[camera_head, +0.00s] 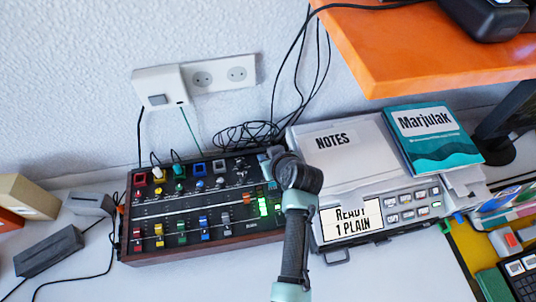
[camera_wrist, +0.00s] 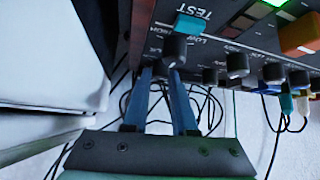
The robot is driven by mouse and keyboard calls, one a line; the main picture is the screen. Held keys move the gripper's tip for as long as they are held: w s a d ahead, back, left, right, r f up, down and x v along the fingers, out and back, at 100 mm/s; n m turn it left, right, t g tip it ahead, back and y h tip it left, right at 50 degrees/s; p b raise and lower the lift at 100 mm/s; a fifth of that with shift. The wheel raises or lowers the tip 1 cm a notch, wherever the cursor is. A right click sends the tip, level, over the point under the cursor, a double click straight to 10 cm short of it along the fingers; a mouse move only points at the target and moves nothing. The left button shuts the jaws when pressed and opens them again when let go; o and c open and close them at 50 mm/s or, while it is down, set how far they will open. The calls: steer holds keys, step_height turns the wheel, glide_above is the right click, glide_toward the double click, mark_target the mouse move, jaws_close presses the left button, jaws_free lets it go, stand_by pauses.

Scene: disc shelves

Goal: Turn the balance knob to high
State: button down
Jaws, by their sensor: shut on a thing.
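The black control panel (camera_head: 148,209) with its dark wooden frame lies on the white table in the head view. In the wrist view, a dark round knob (camera_wrist: 175,49) stands out from the panel, beside small white print that reads "LOW". A teal button (camera_wrist: 190,24) marked "TEST" is just beyond it. My gripper (camera_wrist: 161,72) has its two blue fingers at the knob's sides and is shut on it. In the head view my wrist covers the panel's upper right corner and hides this knob. No balance label or pointer mark is readable.
More dark knobs (camera_wrist: 237,65) sit close to the right in the wrist view. A grey case marked "NOTES" (camera_head: 345,153) stands right of the panel. Black cables (camera_head: 246,134) lie behind it. An orange shelf (camera_head: 385,50) overhangs at upper right.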

steer(key=shift+r, duration=0.1)
steer(key=m+h+p, duration=0.2)
steer(key=shift+a+r+m+t+p, duration=0.1)
steer(key=shift+a+m+t+p, duration=0.1)
steer(key=shift+m+t+p, duration=0.1)
steer(key=shift+a+m+h+p, duration=0.1)
steer(key=shift+m+h+p, duration=0.25)
steer(key=shift+m+h, duration=1.05)
steer(key=shift+f+m, duration=0.2)
steer(key=shift+m, duration=0.2)
steer(key=c, duration=1)
jaws_free()
steer(key=shift+s, duration=0.1)
steer(key=p+v, duration=0.1)
steer(key=v, duration=1.2)
